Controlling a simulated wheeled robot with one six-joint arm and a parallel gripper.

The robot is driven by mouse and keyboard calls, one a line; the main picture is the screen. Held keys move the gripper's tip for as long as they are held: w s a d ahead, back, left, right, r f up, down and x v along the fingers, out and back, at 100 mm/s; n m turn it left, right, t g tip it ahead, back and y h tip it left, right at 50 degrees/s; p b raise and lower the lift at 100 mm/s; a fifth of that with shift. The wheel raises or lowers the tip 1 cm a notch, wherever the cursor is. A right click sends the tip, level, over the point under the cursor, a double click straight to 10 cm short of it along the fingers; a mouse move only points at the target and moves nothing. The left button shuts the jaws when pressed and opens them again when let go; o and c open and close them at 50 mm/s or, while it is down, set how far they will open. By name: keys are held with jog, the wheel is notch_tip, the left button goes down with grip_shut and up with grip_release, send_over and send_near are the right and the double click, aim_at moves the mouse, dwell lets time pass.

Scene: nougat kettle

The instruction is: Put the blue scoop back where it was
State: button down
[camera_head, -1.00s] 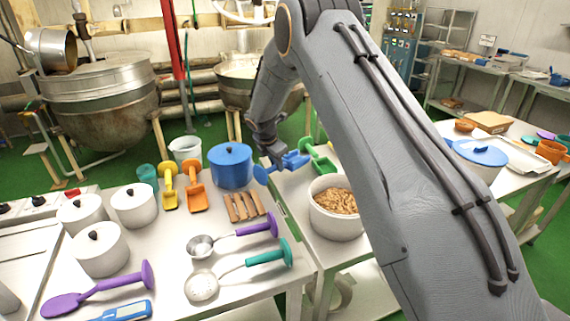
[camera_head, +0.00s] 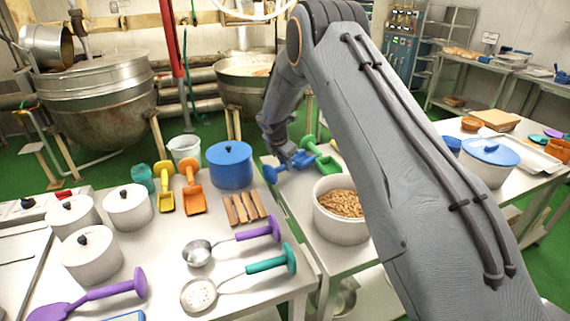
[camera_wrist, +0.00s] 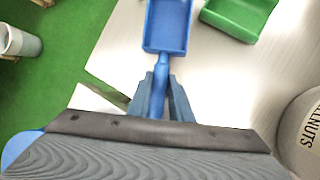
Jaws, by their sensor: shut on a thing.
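The blue scoop (camera_head: 300,159) is in my gripper (camera_head: 287,160), above the left part of the right-hand table. In the wrist view my gripper (camera_wrist: 160,108) is shut on the scoop's handle, and the scoop's blue pan (camera_wrist: 168,27) points away from me, beyond the fingertips. A green scoop (camera_head: 321,160) lies right beside it on the table; in the wrist view the green pan (camera_wrist: 240,14) is to the right, apart from the blue one. I cannot tell whether the blue scoop touches the table.
A white tub of nuts (camera_head: 340,229) stands on the same table, nearer to me. A gap separates the two tables.

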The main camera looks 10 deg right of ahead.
jog(key=c, duration=1.6)
grip_release()
jog(key=shift+f, duration=0.1)
jog(key=shift+r, duration=0.3)
jog(key=b+v, duration=0.4)
jog(key=v, duration=0.7)
jog(key=shift+s+a+r, duration=0.15)
jog(key=shift+s+r, duration=0.1)
jog(key=shift+r, duration=0.05)
jog(key=shift+s+d+f+m+g+y+b, duration=0.15)
jog(key=shift+s+d+f+m+g+y, duration=0.6)
jog(key=shift+s+m, duration=4.55)
jog(key=shift+s+d+f+m+g+y+b, duration=0.3)
jog(key=shift+s+d+m, duration=1.65)
jog(key=shift+s, duration=5.85)
jog(key=shift+s+d+f+m+g+y+b, duration=0.1)
jog(key=shift+s+f+m+g+y, duration=0.4)
jog(key=shift+s+m, duration=5.2)
